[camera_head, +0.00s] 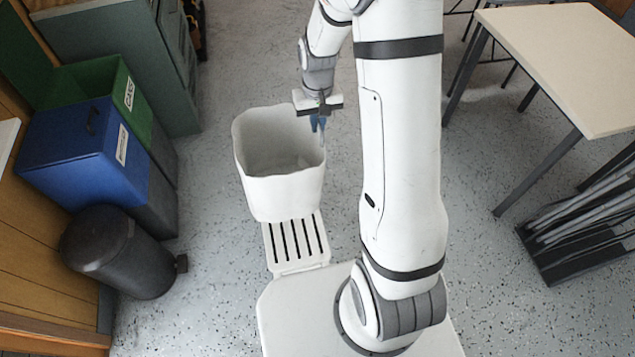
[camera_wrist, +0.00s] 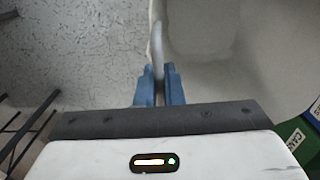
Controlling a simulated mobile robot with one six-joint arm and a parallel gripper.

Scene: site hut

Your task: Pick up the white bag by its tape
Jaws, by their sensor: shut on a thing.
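The white bag (camera_head: 278,196) is open-topped, upright, with a wavy rim and an empty-looking inside. It is in front of my body in the head view, and its wall fills the right of the wrist view (camera_wrist: 235,55). My gripper (camera_head: 318,124) is at the bag's right rim in the head view, its blue fingers pointing down. In the wrist view the fingers (camera_wrist: 159,88) are shut on a pale grey-white strip, the tape (camera_wrist: 157,45), which runs along the bag's edge. I cannot tell whether the bag's base touches the floor.
A blue bin (camera_head: 80,150) and a green bin (camera_head: 110,90) stand at the left, with a dark round-lidded bin (camera_head: 118,250) nearer. A pale table (camera_head: 570,55) and a dark rack (camera_head: 585,225) are at the right. Speckled floor is clear behind the bag.

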